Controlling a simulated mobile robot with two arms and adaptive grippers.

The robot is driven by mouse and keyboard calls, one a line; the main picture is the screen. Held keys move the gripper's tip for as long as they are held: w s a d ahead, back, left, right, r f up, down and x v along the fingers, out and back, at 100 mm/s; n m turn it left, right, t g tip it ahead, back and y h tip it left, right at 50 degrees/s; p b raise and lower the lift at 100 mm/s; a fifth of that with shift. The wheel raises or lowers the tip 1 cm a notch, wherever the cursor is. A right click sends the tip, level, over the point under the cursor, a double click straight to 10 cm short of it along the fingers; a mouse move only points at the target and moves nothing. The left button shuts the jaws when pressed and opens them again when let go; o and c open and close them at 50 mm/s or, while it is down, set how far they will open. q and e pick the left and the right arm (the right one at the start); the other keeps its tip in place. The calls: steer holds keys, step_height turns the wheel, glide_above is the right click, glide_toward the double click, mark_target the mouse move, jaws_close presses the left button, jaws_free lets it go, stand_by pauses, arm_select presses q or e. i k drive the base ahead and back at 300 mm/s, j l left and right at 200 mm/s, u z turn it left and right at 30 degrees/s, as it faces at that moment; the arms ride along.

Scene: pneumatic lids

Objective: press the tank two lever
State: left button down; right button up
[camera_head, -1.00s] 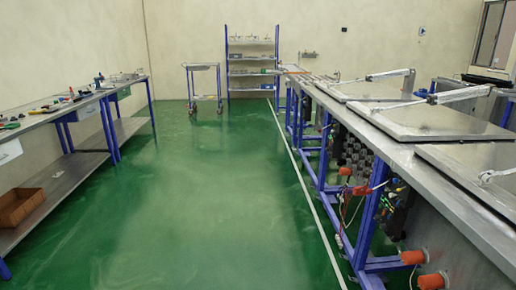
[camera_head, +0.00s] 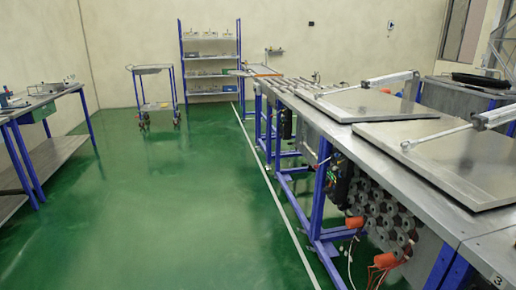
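A metal bench of tanks (camera_head: 440,215) with flat closed lids runs along the right side. A near lid (camera_head: 455,160) and a farther lid (camera_head: 368,104) each have a pneumatic cylinder (camera_head: 372,82) with a rod reaching across the top. A label reading 3 (camera_head: 500,281) is on the bench edge at the bottom right. Orange fittings (camera_head: 385,259), dark round parts (camera_head: 383,205) and hoses are under the bench. I cannot make out which part is the tank two lever. Neither of my grippers is in view.
Green floor (camera_head: 150,220) is open between the bench and a blue-legged work table (camera_head: 45,102) at left. A wheeled cart (camera_head: 150,70) and a shelf rack (camera_head: 210,70) stand by the back wall. A white line (camera_head: 275,195) runs beside the bench.

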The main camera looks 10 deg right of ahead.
mark_target(316, 167)
steer(key=i+z, duration=0.8)
steer(key=i, duration=0.15)
steer(key=i+j+z, duration=0.25)
steer(key=i+z, duration=0.15)
steer(key=i+j+z, duration=0.4)
steer(key=i, duration=0.1)
